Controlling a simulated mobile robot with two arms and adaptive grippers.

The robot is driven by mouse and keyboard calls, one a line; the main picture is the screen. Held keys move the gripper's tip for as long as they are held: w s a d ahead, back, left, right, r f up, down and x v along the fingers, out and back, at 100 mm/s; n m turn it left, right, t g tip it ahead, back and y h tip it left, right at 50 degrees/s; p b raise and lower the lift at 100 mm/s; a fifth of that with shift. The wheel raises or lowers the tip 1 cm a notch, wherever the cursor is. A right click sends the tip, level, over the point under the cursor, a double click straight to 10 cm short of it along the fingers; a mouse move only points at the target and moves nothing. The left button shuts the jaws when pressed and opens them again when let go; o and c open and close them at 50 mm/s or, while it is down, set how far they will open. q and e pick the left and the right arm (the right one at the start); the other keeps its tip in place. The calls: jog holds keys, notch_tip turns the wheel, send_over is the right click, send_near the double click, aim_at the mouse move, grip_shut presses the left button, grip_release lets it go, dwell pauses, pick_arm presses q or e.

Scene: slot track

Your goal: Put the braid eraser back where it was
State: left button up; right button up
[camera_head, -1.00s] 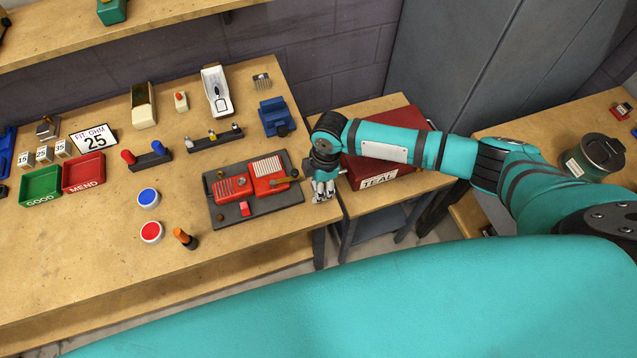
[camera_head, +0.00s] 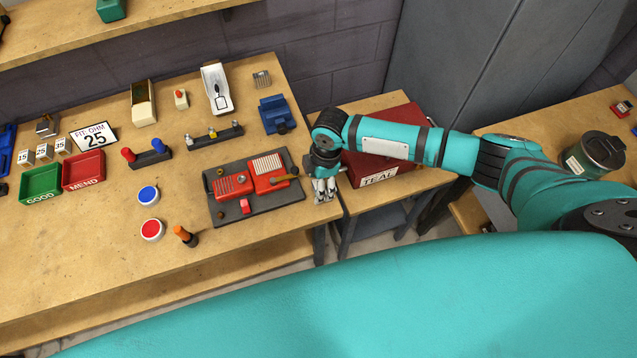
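A small red block (camera_head: 245,206) lies at the front of a dark grey tray (camera_head: 283,200) on the bench; it may be the braid eraser, but I cannot be sure. The tray also holds a red two-part device (camera_head: 232,185) with a brown-handled tool across its right side. My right gripper (camera_head: 325,197) points down at the bench's right edge, just right of the tray and apart from the red block. I see nothing clearly held in it, and its finger gap is too small to judge. My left gripper is out of view.
An orange-and-black upright tool (camera_head: 186,236), red button (camera_head: 152,230) and blue button (camera_head: 148,196) are left of the tray. The bench's front strip is clear.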

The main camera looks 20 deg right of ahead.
notch_tip(320, 180, up, 11)
jog(key=d+b, duration=0.1)
jog(key=shift+d, duration=0.25)
